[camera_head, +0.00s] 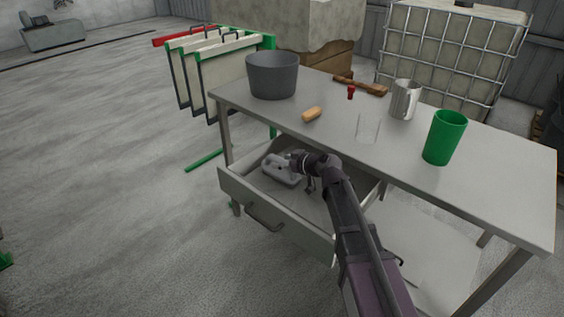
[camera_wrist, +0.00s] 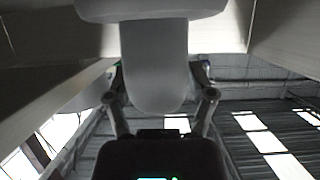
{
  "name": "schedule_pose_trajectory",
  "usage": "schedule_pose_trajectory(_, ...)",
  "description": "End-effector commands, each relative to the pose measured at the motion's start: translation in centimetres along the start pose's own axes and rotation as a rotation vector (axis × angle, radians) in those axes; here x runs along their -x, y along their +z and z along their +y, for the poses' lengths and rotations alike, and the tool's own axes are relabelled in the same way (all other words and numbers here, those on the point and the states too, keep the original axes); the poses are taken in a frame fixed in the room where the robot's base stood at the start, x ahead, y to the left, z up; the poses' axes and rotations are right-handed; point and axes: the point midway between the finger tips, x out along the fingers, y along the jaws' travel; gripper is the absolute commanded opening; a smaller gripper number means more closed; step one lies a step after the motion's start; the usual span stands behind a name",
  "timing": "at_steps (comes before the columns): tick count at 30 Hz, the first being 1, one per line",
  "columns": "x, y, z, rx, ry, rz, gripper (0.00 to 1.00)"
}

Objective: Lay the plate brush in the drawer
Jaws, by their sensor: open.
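The drawer (camera_head: 296,229) under the table is pulled open. A pale grey object with a wide head and a narrower rounded end (camera_head: 281,170) is inside it; it may be the plate brush, but I cannot be sure. My gripper (camera_head: 301,162) reaches down into the drawer at this object's right end. In the wrist view my gripper (camera_wrist: 159,85) is open, its fingers on either side of the object's rounded end (camera_wrist: 155,60). Whether the fingers touch it, and how its underside rests, is hidden. Drawer walls (camera_wrist: 285,35) show around it.
On the table (camera_head: 400,152) stand a dark grey bucket (camera_head: 272,76), a tan block (camera_head: 312,114), a small red item (camera_head: 350,93), a brown wooden tool (camera_head: 360,86), a clear glass (camera_head: 367,128), a metal jug (camera_head: 404,99) and a green cup (camera_head: 444,137). The table edge overhangs the drawer.

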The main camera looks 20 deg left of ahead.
Motion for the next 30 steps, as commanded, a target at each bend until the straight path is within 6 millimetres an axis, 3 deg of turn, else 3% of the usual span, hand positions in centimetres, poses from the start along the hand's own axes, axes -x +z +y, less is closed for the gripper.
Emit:
schedule_pose_trajectory(21,10.4,-0.2,-0.1,0.0,0.001,0.0,0.71)
schedule_pose_trajectory(30,12.0,-0.1,-0.1,0.0,-0.001,0.0,0.71)
